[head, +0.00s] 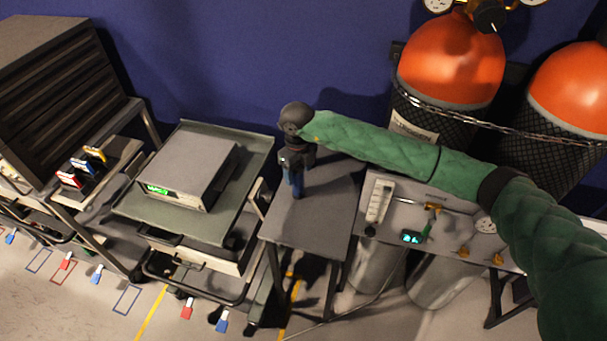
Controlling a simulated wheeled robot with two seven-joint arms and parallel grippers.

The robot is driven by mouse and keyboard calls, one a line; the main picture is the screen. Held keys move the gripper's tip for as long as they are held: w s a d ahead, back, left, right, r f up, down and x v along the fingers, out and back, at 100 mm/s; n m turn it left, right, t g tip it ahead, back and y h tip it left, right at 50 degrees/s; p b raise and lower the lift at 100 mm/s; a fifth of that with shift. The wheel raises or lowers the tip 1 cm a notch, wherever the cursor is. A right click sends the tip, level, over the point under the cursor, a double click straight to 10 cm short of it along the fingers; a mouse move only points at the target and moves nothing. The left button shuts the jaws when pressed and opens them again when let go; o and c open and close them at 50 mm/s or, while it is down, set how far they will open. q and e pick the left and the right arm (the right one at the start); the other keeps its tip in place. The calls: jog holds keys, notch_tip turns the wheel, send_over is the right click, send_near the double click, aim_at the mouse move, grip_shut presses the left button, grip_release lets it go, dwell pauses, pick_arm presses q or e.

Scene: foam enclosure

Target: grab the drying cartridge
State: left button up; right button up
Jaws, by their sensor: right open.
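A small upright blue item (297,186), which looks like the drying cartridge, is on the grey side table (310,225). My right gripper (294,166) points down right over it, at the end of my green-sleeved arm. The jaws are open and their tips are at the item's upper part, hiding its top. I cannot tell whether the fingers touch it. My left gripper is not in view.
A cart (195,228) with a grey instrument (188,170) stands left of the table. A gas panel (445,222) with a flow tube and gauge stands to the right. Orange-topped cylinders (452,60) are chained behind. The table's front part is clear.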

jog(key=shift+s+a+r, duration=0.1)
jog(key=shift+s+a, duration=0.05)
jog(key=shift+a, duration=0.1)
jog(key=shift+c, duration=0.4)
jog(key=shift+d, duration=0.15)
jog(key=c, duration=1.1)
jog(key=shift+r, duration=0.1)
